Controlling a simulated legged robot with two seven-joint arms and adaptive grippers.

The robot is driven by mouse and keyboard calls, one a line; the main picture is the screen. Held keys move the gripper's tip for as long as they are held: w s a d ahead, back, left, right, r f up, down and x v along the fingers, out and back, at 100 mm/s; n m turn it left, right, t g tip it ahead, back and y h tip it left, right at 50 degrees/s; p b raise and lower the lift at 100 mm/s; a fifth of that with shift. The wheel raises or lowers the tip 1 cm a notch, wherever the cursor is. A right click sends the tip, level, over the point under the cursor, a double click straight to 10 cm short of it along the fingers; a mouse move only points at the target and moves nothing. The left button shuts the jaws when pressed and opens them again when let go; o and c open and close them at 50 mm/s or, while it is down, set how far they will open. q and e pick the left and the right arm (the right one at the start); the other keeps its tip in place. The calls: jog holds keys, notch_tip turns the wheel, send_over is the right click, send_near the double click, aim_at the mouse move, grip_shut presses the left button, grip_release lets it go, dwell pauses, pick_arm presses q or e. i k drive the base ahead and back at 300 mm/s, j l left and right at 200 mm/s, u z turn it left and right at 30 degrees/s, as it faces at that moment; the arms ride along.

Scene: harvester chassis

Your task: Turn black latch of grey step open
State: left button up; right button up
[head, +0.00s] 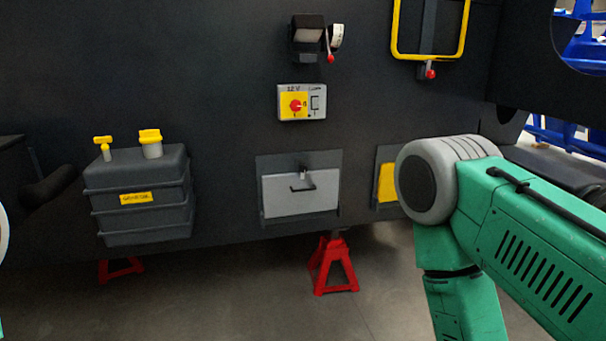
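The grey step (318,203) is a light grey panel set in a dark frame low on the black chassis wall, near the middle of the head view. A small black latch (304,171) sits at its top edge, above a black handle (302,188) on the panel face. The panel looks flush and upright in its frame. My green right arm with a grey joint fills the lower right, and its gripper is out of view. Only a sliver of my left arm shows at the left edge; its gripper is out of view. Nothing touches the step or latch.
A grey-yellow switch box (302,102) is above the step. A dark tank (138,198) with yellow caps stands left. A yellow panel (387,183) is partly behind my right arm. Red jack stands (333,266) are below. The floor in front is clear.

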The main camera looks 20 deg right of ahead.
aim_at(303, 168)
jog(key=i+l+z, duration=0.1)
jog(key=i+l, duration=0.35)
jog(key=l, duration=0.2)
jog(key=i+l+z, duration=0.15)
jog(key=i+l, duration=0.35)
jog(key=l, duration=0.1)
